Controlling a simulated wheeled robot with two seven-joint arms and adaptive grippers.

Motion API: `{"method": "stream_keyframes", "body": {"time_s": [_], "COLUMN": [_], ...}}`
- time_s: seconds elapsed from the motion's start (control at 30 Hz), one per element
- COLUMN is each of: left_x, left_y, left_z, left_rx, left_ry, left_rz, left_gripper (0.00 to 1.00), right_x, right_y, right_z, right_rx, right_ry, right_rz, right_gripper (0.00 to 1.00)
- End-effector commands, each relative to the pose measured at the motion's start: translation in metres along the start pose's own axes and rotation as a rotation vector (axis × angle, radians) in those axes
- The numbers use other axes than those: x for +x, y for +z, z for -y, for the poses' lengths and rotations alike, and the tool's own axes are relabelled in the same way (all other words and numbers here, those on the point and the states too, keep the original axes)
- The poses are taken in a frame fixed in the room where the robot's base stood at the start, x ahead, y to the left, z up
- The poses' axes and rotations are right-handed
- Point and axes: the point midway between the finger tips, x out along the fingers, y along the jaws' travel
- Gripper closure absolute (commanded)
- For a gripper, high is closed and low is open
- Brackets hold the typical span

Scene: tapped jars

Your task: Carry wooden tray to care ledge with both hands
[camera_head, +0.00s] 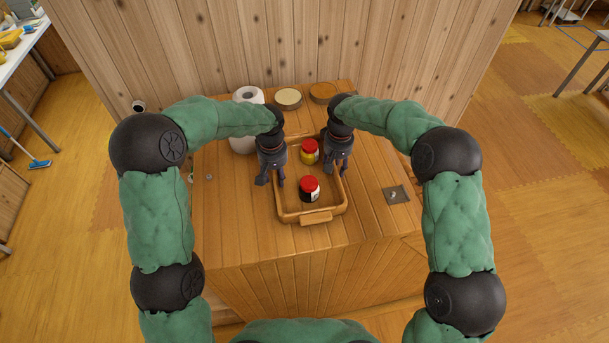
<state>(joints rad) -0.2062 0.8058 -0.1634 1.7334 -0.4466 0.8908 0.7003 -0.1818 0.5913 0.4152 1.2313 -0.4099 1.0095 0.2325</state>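The wooden tray (282,215) sits on the wooden cabinet top, with a small tab handle at its near side. Two red-lidded jars stand in it: a yellow one (309,157) towards the back and a dark one with a white label (309,193) nearer the front. My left gripper (270,183) points down at the tray's left wall, its fingers apart on either side of it. My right gripper (338,172) points down at the right wall, its fingers also apart. Contact with the walls cannot be made out. The grippers hide parts of both side walls.
A small dark metal plate (396,195) lies at the right. A plank wall rises behind. The front strip is clear.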

Motion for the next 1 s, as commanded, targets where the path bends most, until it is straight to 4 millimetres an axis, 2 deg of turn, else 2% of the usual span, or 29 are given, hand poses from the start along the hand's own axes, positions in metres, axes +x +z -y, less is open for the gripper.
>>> {"method": "stream_keyframes", "body": {"time_s": [0.03,0.1,0.67,1.0], "left_x": [0.000,0.000,-0.005,-0.026], "left_y": [0.000,0.000,-0.001,-0.001], "left_z": [0.000,0.000,0.000,0.000], "left_rx": [0.000,0.000,0.000,0.000], "left_ry": [0.000,0.000,0.001,0.001], "left_rz": [0.000,0.000,-0.002,-0.002], "left_gripper": [0.81,1.00,1.00,1.00], "right_x": [0.000,0.000,-0.005,-0.026], "right_y": [0.000,0.000,-0.001,-0.001], "right_z": [0.000,0.000,0.000,0.000], "right_rx": [0.000,0.000,0.001,0.001], "right_ry": [0.000,0.000,0.000,0.000], "right_rz": [0.000,0.000,-0.003,-0.004], "right_gripper": [0.80,1.00,1.00,1.00]}}
